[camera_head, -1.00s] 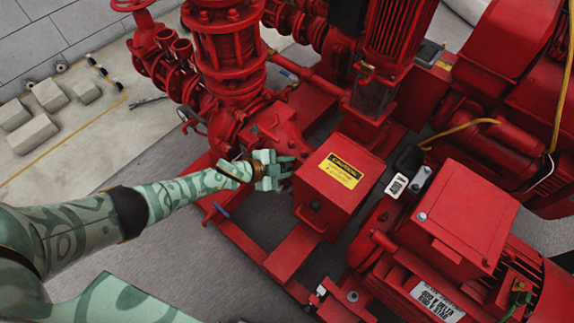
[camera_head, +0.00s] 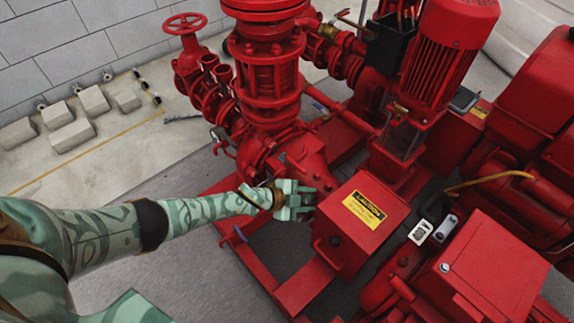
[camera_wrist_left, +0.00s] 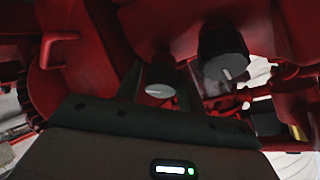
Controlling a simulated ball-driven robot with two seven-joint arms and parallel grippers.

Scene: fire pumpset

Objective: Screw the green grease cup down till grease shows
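My left gripper (camera_head: 306,200) is beside the red pump casing, just left of the red box with the yellow caution label. Its fingers stand apart; contact with anything is hidden in this view. In the left wrist view, a small greyish round cap with a pale mark (camera_wrist_left: 160,80) sits between the two dark fingers. I cannot tell whether they touch it. A larger dark cap with a white mark (camera_wrist_left: 225,60) is to the right, outside the fingers. The dim light hides any green, so I cannot tell which is the grease cup. No grease is discernible. My right gripper is out of view.
The red caution-labelled box (camera_head: 345,240) stands close to the right of my left gripper. Red pump pipework (camera_head: 265,100) rises behind it, and a red base frame (camera_head: 250,265) runs below. Open grey floor (camera_head: 200,270) lies left of the frame.

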